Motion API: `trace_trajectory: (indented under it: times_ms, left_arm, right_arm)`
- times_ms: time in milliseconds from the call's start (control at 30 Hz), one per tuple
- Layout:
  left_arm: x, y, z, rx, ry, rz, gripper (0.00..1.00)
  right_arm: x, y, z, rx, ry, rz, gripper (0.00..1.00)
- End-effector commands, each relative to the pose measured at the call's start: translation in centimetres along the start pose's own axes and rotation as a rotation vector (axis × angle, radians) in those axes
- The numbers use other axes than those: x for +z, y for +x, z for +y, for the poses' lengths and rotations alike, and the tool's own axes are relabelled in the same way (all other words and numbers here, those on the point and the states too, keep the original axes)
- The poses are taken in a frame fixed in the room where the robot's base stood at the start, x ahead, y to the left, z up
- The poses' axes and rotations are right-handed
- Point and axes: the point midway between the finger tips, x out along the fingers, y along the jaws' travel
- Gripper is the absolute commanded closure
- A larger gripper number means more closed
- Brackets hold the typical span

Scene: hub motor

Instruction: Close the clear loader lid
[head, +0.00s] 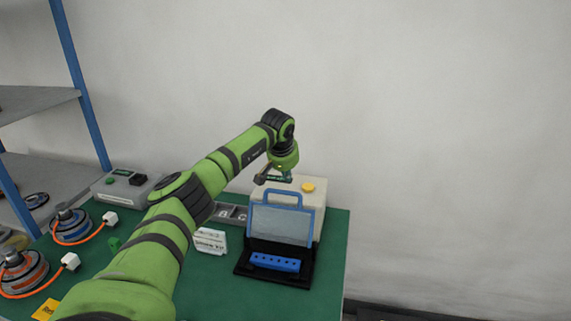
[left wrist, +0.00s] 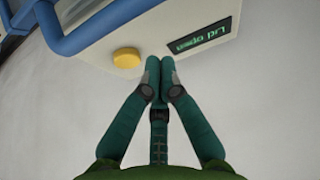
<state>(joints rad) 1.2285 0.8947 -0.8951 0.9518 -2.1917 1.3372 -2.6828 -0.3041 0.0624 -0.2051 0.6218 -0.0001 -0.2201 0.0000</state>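The clear loader lid (head: 281,225) has a blue frame and a blue handle and stands raised, nearly upright, at the back of its black base (head: 244,268). A blue block with holes (head: 274,263) sits in the base. My left gripper (head: 273,179) is above and just behind the lid handle, by the top of the cream loader box (head: 319,205). In the left wrist view, the fingers (left wrist: 160,72) are together and hold nothing. The blue lid handle (left wrist: 95,28) is at upper left, apart from the fingers. My right gripper is out of view.
The box has a yellow button (left wrist: 126,58) and a display (left wrist: 207,44) that reads "Lid open". Shelving stands farther left.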

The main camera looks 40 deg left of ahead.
Motion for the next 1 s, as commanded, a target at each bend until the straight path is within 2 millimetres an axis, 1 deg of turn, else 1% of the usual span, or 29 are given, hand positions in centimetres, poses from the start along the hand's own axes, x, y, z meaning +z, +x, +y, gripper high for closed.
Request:
trace_trajectory:
  times_ms: [100,300,500,1000]
  left_arm:
    - [0.7,-0.5,-0.1,0.000,0.001,0.002,1.00]
    - [2.1,-1.0,-0.2,-0.001,0.001,0.001,1.00]
    - [3.1,-1.4,-0.1,0.001,-0.001,0.002,1.00]
    - [3.4,-1.4,-0.1,0.001,-0.001,0.006,1.00]
  right_arm:
    - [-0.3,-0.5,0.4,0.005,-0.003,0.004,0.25]
    - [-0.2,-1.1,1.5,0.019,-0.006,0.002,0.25]
    - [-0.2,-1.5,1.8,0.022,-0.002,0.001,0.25]
    - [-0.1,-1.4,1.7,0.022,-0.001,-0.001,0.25]
